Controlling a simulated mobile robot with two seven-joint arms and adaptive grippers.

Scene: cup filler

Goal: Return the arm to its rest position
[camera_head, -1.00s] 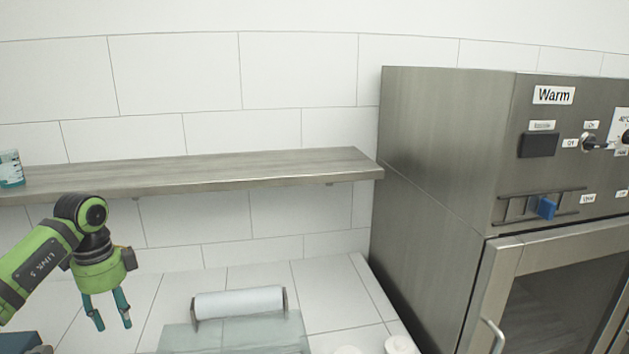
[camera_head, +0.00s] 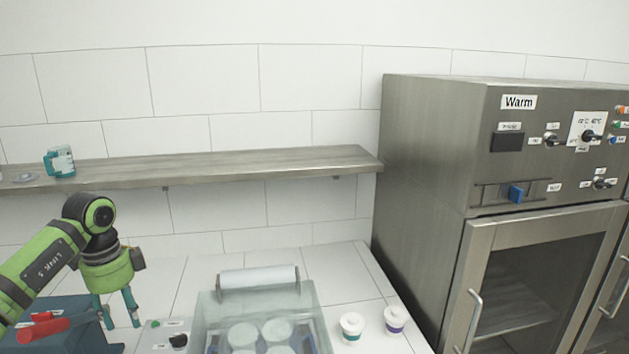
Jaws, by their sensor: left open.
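My left arm comes in from the left, green and dark grey. Its gripper (camera_head: 119,311) has two teal fingers that point down and stand apart, with nothing between them. It hangs in front of the white tiled counter, between a blue box and a clear container. My right gripper is not in view.
A clear container (camera_head: 212,312) with white lids inside stands on the counter, a white roll (camera_head: 258,277) at its back. Two small cups (camera_head: 351,327) (camera_head: 395,320) stand to its right. A blue box (camera_head: 75,312) is at left. A shelf (camera_head: 250,164) holds a teal-labelled jar (camera_head: 61,161). A steel warming cabinet (camera_head: 425,150) stands right.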

